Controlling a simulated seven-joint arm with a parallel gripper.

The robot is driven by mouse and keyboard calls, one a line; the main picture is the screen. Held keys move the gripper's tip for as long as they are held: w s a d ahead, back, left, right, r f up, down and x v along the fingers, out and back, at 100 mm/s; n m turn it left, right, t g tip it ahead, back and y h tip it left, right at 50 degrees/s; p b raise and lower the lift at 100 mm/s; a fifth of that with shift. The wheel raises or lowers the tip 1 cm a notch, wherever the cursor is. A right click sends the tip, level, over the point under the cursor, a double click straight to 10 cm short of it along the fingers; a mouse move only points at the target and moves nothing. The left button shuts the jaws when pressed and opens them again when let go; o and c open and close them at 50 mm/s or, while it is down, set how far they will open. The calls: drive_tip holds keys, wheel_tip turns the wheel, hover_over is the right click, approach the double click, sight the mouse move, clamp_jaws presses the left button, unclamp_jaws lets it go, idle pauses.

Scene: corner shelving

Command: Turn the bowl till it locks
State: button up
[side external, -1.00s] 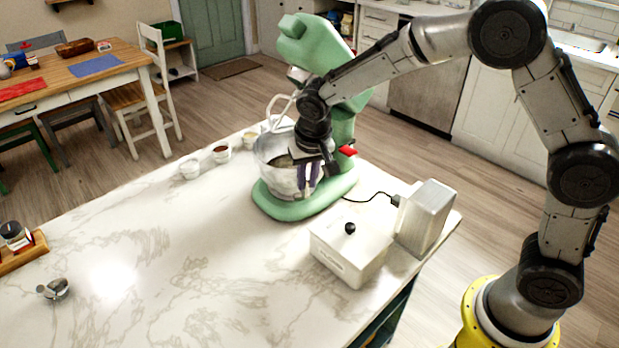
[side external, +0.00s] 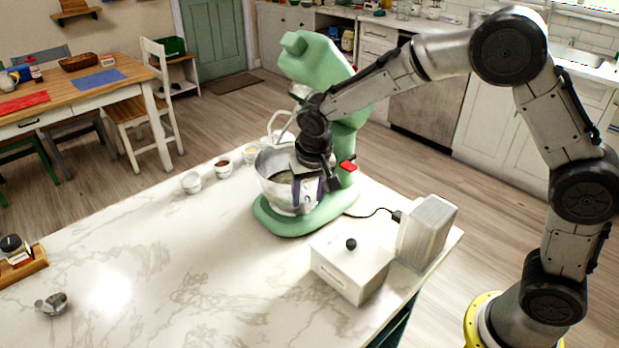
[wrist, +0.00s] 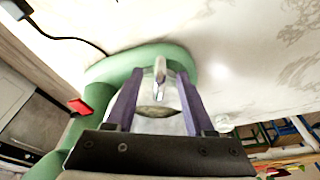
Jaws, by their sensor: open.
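The metal mixing bowl (side external: 268,172) sits upright on the base of the green stand mixer (side external: 318,60), whose head is tilted up. The bowl holds something dark. My gripper (side external: 309,198) is at the bowl's near right side, pointing down, with its purple fingers apart. In the wrist view my gripper (wrist: 160,76) is open, with a shiny upright metal piece, apparently the bowl's handle (wrist: 160,72), between the fingertips. I cannot tell whether either finger touches it. My gripper and wrist hide part of the bowl and the mixer's neck.
A red lever (side external: 348,166) sticks out from the mixer's neck. A white lidded box (side external: 350,272) and a grey block (side external: 427,232) stand on the right of the marble counter (side external: 190,270). Small cups (side external: 191,182) stand left of the bowl. The counter's front left is mostly clear.

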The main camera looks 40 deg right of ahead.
drive_tip(key=s+d+r+t, duration=0.1)
drive_tip(key=s+r, duration=0.2)
drive_tip(key=r, duration=0.6)
drive_tip(key=s+d+r, duration=0.1)
drive_tip(key=s+r, duration=0.1)
drive_tip(key=r, duration=0.7)
drive_tip(key=s+d+r+t, duration=0.1)
drive_tip(key=s+d+r, duration=0.1)
drive_tip(key=s, duration=0.3)
drive_tip(key=s+d+r+t, duration=0.1)
drive_tip(key=s+d+r, duration=0.1)
drive_tip(key=s, duration=0.3)
drive_tip(key=s+f+n, duration=0.2)
drive_tip(key=s+f, duration=0.2)
drive_tip(key=s, duration=0.3)
drive_tip(key=s+d+f+n+y, duration=0.1)
drive_tip(key=s+f+n, duration=0.2)
drive_tip(key=s+f, duration=0.2)
drive_tip(key=shift+s, duration=1.1)
